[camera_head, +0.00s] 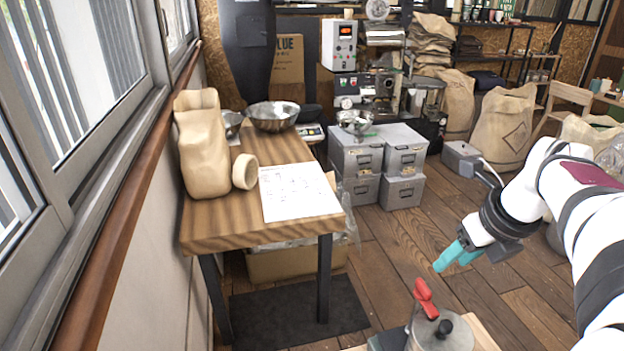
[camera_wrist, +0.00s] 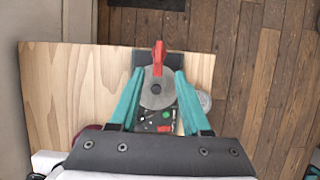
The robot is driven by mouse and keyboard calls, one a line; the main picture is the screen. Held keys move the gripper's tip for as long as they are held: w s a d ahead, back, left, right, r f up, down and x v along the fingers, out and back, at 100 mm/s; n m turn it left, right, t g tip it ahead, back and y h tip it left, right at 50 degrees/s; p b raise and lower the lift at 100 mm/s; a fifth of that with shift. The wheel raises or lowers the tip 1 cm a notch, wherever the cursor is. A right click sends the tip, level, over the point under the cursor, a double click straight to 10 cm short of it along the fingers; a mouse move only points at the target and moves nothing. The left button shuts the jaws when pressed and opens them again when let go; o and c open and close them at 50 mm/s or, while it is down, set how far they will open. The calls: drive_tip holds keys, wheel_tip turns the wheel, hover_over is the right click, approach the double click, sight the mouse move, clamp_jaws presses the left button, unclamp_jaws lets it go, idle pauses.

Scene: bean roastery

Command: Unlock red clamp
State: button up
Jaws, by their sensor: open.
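The red clamp (camera_head: 425,298) has a red handle and sits at the edge of a round grey metal lid (camera_head: 458,341) with a black knob, at the bottom of the head view. In the head view its handle leans up and to the left. In the wrist view the red clamp (camera_wrist: 158,58) shows at the top of the grey disc (camera_wrist: 152,99). My gripper (camera_head: 455,257) has teal fingers and is above the clamp, apart from it. In the wrist view my gripper (camera_wrist: 158,76) is open and empty, its fingers on either side of the disc and clamp.
The clamp unit stands on a light wooden board (camera_wrist: 62,85). A wooden table (camera_head: 222,222) with a paper sheet (camera_head: 298,190) and a tan bag (camera_head: 202,150) stands to the left. Grey metal boxes (camera_head: 356,155) are behind. Wooden floor (camera_head: 400,240) between is open.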

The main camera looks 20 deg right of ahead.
sight(425, 285)
drive_tip(key=x, duration=1.1)
drive_tip(key=shift+f, duration=0.35)
